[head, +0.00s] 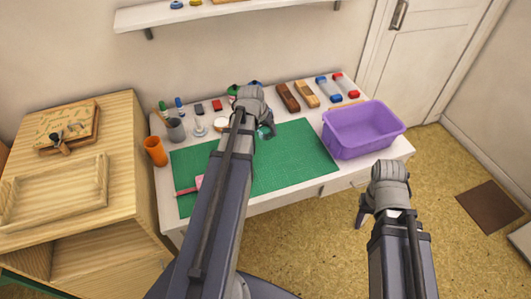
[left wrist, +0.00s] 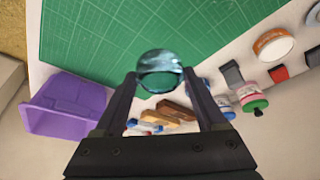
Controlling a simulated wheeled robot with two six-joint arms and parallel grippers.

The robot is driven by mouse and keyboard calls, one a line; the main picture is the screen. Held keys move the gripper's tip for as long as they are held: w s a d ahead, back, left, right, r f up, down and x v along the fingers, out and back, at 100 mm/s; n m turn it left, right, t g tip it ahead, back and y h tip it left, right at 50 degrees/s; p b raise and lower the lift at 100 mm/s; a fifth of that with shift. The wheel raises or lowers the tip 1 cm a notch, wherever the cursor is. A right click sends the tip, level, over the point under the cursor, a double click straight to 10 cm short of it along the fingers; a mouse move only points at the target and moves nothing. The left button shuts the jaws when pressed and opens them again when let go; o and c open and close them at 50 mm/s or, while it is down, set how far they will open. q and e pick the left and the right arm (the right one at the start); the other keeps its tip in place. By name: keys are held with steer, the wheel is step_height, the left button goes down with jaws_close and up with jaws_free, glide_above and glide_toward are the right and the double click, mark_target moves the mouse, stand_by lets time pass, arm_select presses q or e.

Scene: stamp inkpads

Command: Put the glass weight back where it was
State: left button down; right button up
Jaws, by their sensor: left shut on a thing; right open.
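The glass weight (left wrist: 160,72) is a clear, bluish, rounded piece. In the left wrist view it sits between the two fingertips of my left gripper (left wrist: 160,80), which is shut on it. In the head view the weight (head: 266,131) shows only in part beside my left gripper (head: 262,122), over the green cutting mat (head: 295,150). I cannot tell its exact height above the mat. My right gripper (head: 372,212) is open and empty, in front of the table's right side and away from the weight.
A purple bin (head: 362,130) stands at the table's right end. Brown and wooden blocks (head: 288,97) and red and blue items lie along the back. An orange cup (head: 155,151) and a grey cup (head: 176,130) stand at the left. Much of the mat is clear.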

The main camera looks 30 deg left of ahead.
mark_target(267, 151)
arm_select(q)
steer(key=shift+f+b, duration=5.1)
steer(key=shift+b, duration=0.05)
steer(key=shift+r, duration=0.15)
jaws_free()
steer(key=p+v, duration=1.1)
steer(key=v, duration=0.1)
steer(key=shift+w, duration=0.1)
